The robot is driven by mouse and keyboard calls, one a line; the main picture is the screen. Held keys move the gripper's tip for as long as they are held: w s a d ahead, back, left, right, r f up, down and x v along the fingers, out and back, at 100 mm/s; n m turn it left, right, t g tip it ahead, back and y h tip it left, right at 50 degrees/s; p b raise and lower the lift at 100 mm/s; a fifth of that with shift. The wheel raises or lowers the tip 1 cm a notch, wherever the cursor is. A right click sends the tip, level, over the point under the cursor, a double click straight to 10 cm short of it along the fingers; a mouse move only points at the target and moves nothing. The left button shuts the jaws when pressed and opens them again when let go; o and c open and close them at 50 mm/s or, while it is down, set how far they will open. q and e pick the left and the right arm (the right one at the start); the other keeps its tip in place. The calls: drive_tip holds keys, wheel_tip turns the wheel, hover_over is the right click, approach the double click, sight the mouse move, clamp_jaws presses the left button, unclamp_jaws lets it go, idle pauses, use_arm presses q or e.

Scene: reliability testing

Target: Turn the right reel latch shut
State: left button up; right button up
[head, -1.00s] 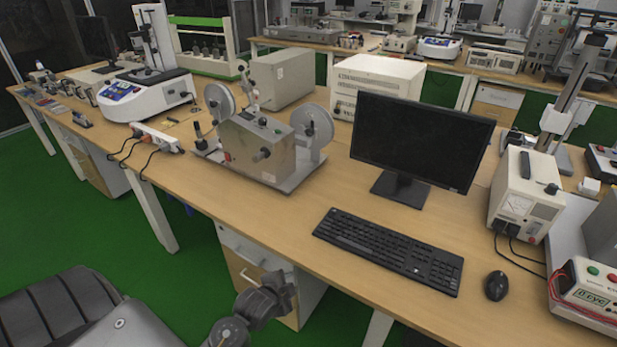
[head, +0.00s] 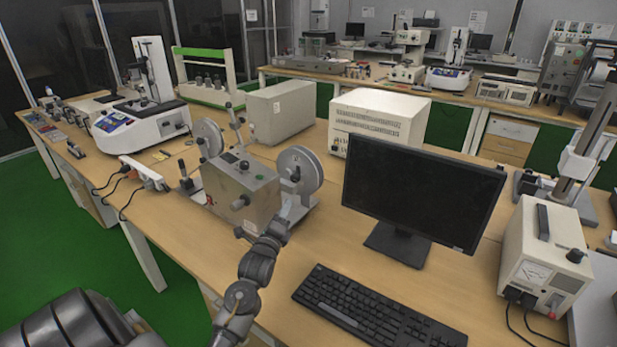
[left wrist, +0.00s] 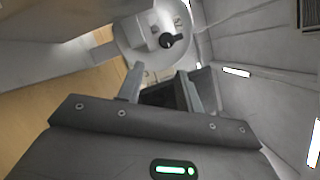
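The reel machine is a metal box (head: 238,190) with a grey reel on each side, standing on the wooden table. The right reel (head: 310,168) carries a small dark latch (head: 294,174) at its hub. In the left wrist view the reel (left wrist: 128,35) is ahead, with the black latch (left wrist: 168,41) on its face. My left gripper (head: 290,210) is just in front of and below the right reel, apart from the latch. Its two fingers (left wrist: 160,84) stand apart with nothing between them. My right gripper is not in view.
The left reel (head: 208,138) is on the machine's far side. A monitor (head: 422,190) stands right of the machine, with a keyboard (head: 375,310) in front. A white power strip (head: 145,172) lies to the left.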

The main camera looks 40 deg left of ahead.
sight(294, 181)
use_arm(q)
drive_tip(key=shift+y, duration=0.3)
drive_tip(key=x, duration=0.3)
drive_tip(key=r+p+x, duration=0.1)
drive_tip(key=x, duration=0.6)
drive_tip(key=shift+s+r+p, duration=0.1)
drive_tip(key=shift+r+p, duration=0.05)
drive_tip(key=shift+p, duration=0.25)
drive_tip(key=shift+w+a, duration=0.25)
drive_tip(key=shift+w, duration=0.4)
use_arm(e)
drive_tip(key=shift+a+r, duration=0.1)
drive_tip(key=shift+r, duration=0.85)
use_arm(q)
drive_tip(key=shift+c, duration=0.5)
